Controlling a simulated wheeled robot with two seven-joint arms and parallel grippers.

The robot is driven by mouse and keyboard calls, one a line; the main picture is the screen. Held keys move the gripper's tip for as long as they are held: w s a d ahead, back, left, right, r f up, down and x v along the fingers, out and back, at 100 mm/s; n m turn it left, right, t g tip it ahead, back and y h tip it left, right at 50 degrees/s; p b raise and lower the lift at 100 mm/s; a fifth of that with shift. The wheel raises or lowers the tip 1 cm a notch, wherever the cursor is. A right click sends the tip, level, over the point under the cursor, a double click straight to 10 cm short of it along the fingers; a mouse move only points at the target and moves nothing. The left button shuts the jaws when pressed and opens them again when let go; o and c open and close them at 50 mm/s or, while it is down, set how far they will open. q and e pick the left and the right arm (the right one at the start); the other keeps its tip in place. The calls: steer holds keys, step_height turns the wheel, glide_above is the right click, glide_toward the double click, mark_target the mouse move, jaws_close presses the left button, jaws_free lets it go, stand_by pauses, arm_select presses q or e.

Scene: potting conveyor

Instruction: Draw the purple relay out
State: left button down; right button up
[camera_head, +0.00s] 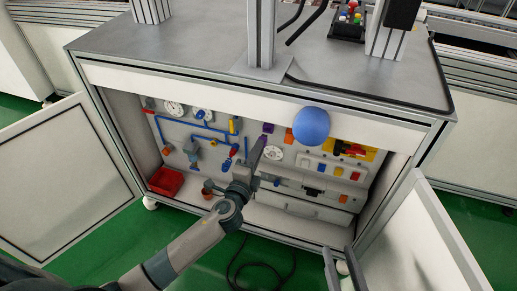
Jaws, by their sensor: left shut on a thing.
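The purple relay (268,128) is a small block high on the back panel inside the open cabinet, near its middle. My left gripper (261,142) reaches up into the cabinet from the lower left. Its fingers are shut on the relay, with the relay's upper part showing past the fingertips. Whether the relay is still seated cannot be told. My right gripper (342,267) shows at the bottom edge, its two fingers apart and empty, in front of the cabinet.
A blue ball-like thing (311,125) hides part of the panel's upper right. Gauges, blue pipes and several coloured modules cover the panel. A red bin (166,181) sits at the cabinet's lower left. Open doors (62,180) (424,240) flank the opening. A black cable (262,267) lies on the green floor.

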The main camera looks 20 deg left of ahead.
arm_select(q)
steer(key=shift+s, duration=0.85)
steer(key=shift+s, duration=0.1)
steer(key=shift+r, duration=0.1)
